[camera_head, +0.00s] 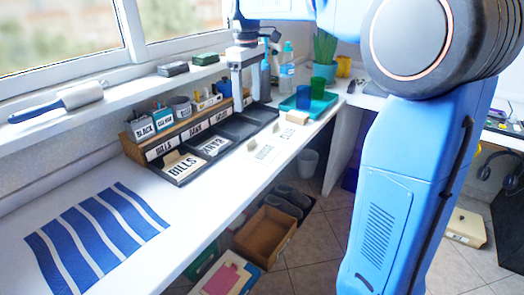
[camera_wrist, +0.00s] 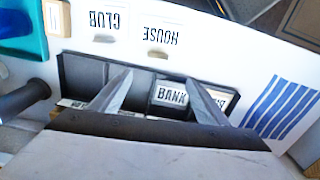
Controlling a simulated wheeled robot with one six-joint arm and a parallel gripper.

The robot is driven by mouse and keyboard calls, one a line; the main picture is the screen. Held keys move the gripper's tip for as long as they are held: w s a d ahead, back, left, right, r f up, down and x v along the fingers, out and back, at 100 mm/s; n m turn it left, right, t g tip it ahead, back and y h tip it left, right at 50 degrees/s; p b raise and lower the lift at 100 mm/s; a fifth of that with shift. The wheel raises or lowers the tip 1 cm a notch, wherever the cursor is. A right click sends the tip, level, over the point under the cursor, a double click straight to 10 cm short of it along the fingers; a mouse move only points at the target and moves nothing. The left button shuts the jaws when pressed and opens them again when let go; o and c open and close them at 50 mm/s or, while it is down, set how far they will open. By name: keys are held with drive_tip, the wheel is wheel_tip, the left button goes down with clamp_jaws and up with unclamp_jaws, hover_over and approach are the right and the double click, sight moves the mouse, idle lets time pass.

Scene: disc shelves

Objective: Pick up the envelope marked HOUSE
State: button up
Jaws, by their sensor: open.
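The white envelope marked HOUSE (camera_head: 264,153) lies flat on the white desk, in front of the dark trays. It also shows upside down in the wrist view (camera_wrist: 163,35), with a beige tab near its edge. An envelope marked CLUB (camera_head: 287,134) lies beside it, also in the wrist view (camera_wrist: 104,20). My gripper (camera_head: 250,97) is open, pointing down over the dark tray row. In the wrist view its fingers (camera_wrist: 160,75) are apart with nothing between them, over the trays and apart from the HOUSE envelope.
The dark trays (camera_head: 234,128) hold envelopes marked BILLS (camera_head: 182,165) and BANK (camera_head: 213,145). A labelled wooden rack (camera_head: 176,134) stands behind them. A teal tray (camera_head: 318,105) with cups stands further back. A blue striped mat (camera_head: 97,237) lies at front left. Open boxes sit below the desk.

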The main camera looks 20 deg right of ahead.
hover_over(251, 141)
drive_tip(key=f, duration=0.9)
drive_tip(key=shift+s+a+f, duration=0.15)
drive_tip(key=shift+a+f, duration=0.1)
drive_tip(key=shift+f, duration=0.1)
drive_tip(key=shift+d+f, duration=0.2)
drive_tip(key=shift+f, duration=2.45)
drive_tip(key=shift+w, duration=0.2)
drive_tip(key=c, duration=1.1)
